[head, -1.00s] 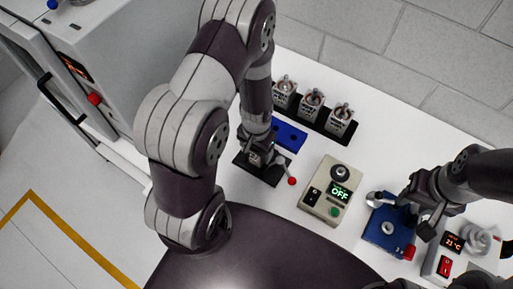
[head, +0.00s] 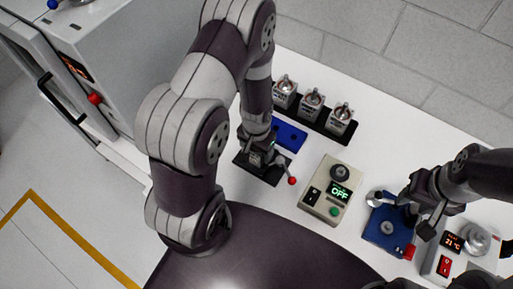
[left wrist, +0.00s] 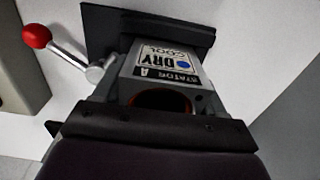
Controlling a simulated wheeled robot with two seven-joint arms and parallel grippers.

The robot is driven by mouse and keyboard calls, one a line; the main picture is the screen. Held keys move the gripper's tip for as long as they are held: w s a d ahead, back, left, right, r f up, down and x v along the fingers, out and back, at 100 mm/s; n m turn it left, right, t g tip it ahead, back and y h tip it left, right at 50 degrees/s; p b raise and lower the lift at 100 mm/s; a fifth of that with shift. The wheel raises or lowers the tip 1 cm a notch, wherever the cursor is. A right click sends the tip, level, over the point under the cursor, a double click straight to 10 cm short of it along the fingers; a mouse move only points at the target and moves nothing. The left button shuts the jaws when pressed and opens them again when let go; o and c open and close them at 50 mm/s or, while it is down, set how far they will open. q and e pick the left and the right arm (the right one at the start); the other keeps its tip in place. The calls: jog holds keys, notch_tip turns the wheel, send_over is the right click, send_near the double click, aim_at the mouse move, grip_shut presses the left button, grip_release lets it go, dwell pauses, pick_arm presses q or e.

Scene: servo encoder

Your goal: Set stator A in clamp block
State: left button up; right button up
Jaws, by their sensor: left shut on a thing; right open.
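Stator A (left wrist: 165,72), a grey block with a printed "STATOR A DRY COOL" label, a blue dot and a round dark bore, is between the fingers of my left gripper (left wrist: 155,128). In the left wrist view it lies against the black clamp block (left wrist: 200,28). I cannot tell how deep it sits. The clamp's lever with a red knob (left wrist: 37,35) stands out beside it. In the head view my left gripper (head: 258,150) is over the clamp block (head: 265,177), hiding most of the stator. My right gripper (head: 416,212) is open at the blue fixture (head: 380,240).
A black rack (head: 325,128) with three metal units stands at the back. A blue plate (head: 290,136) lies behind the clamp. A beige box (head: 316,198) reading OFF stands to its right. A heater-like box (head: 437,262) is at the far right.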

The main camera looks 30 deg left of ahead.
pick_arm(q)
jog(key=shift+f, duration=0.2)
dwell(0.6)
jog(key=shift+r, duration=0.3)
dwell(0.4)
jog(key=o, duration=1.6)
notch_tip(320, 180, up, 6)
jog(key=p, duration=0.6)
jog(key=shift+r, duration=0.1)
